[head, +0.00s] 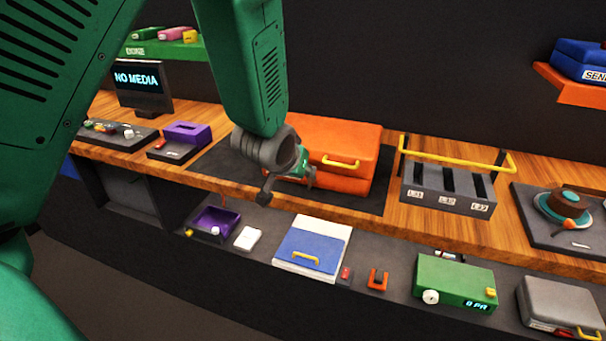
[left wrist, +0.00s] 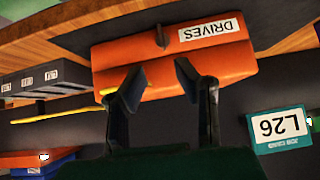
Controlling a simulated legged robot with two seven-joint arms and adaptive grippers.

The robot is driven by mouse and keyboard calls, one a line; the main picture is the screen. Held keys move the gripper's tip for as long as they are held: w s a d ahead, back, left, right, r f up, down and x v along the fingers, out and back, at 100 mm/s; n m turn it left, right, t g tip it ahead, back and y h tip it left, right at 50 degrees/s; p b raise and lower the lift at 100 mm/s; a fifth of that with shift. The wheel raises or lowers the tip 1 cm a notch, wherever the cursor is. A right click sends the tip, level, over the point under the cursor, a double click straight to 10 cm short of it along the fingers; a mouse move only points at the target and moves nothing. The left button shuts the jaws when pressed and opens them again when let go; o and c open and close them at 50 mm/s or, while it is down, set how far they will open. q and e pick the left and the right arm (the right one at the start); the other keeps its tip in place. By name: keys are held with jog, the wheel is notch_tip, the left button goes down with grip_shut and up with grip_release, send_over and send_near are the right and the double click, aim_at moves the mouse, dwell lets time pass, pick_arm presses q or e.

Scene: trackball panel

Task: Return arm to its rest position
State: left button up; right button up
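My left arm comes in from the upper left in the head view. Its gripper (head: 288,190) hangs in front of the orange case (head: 350,143) on the wooden counter, and its fingers are apart. In the left wrist view the gripper (left wrist: 158,85) shows two dark fingers spread with nothing between them. The orange case (left wrist: 215,65) labelled DRIVES appears upside down beyond the fingertips; I cannot tell whether they touch it. My right gripper is in neither view.
The wooden counter (head: 410,235) also bears a monitor (head: 142,87), a purple box (head: 187,134) and a slotted grey rack (head: 447,190). A lower shelf holds a blue-and-white box (head: 312,247) and a green device (head: 455,283). An orange shelf (head: 570,84) juts out at upper right.

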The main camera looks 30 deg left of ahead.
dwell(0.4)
pick_arm(q)
jog(key=shift+s, duration=0.1)
jog(key=s+d+f+m+g+h+b, duration=0.1)
jog(key=s+f+g, duration=0.1)
jog(key=s+f, duration=0.65)
jog(key=s+d+f+m+g+b, duration=0.15)
jog(key=s+f, duration=0.35)
jog(key=f, duration=0.6)
jog(key=s+d+f+g+b, duration=0.1)
jog(key=s+f+g, duration=0.1)
jog(key=s+f, duration=0.4)
jog(key=s+d+f+g+h+b, duration=0.1)
jog(key=s+f, duration=0.5)
jog(key=s, duration=0.6)
jog(key=shift+d+m+g, duration=0.45)
jog(key=shift+d+g, duration=0.2)
jog(key=shift+g, duration=0.1)
jog(key=shift+c, duration=0.4)
